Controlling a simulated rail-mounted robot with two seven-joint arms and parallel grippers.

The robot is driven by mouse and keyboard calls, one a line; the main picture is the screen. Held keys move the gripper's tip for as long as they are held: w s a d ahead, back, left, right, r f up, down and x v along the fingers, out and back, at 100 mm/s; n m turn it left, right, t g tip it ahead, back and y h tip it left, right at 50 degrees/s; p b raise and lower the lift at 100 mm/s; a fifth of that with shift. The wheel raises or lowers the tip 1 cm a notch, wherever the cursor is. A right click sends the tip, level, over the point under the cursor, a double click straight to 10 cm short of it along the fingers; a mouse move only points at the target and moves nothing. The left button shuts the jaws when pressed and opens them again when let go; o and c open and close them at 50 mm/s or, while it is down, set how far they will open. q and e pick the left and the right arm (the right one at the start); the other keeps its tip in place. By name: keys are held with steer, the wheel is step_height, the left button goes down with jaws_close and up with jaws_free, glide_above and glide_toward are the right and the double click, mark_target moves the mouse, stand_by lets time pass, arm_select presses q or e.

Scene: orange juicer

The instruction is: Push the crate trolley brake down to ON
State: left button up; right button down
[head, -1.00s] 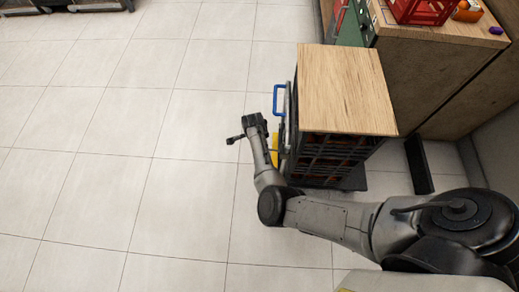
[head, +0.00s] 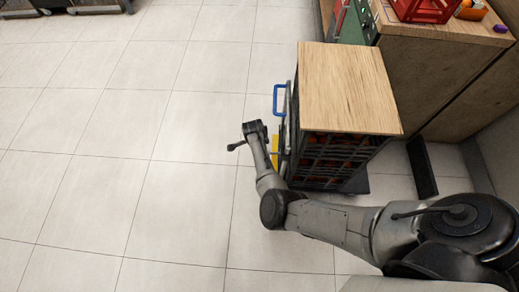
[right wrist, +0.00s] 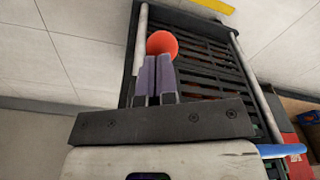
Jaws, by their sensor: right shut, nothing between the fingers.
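The crate trolley (head: 352,92) stands right of centre in the head view, with a wooden board on top, dark slatted crates below and a blue handle (head: 276,99) on its left side. A yellow part (head: 275,147) shows low on that side. My right gripper (right wrist: 156,78) is shut and empty in the right wrist view, pointing along the trolley's slatted side. An orange-red round piece (right wrist: 162,43) shows just beyond its fingertips; I cannot tell whether it is the brake or whether they touch. The brake's position cannot be read. My left gripper is out of view.
A wooden counter (head: 450,85) with a red crate (head: 424,9) stands right of and behind the trolley. A dark bar (head: 421,166) lies near its foot. The tiled floor (head: 110,150) left of the trolley is clear.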

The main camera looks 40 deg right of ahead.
steer(key=shift+w+a+r+p, duration=0.2)
steer(key=shift+a+r+p, duration=0.05)
steer(key=shift+a+p, duration=0.15)
steer(key=shift+w+a+r, duration=0.15)
steer(key=shift+w+a, duration=0.05)
steer(key=shift+a, duration=0.35)
steer(key=shift+w+a+r, duration=0.15)
steer(key=shift+a, duration=0.4)
steer(key=shift+d+p, duration=0.1)
steer(key=shift+p, duration=0.2)
step_height(320, 180, up, 14)
steer(key=a+p, duration=0.1)
steer(key=p, duration=1.2)
steer(key=shift+w+a, duration=0.2)
steer(key=shift+a, duration=0.05)
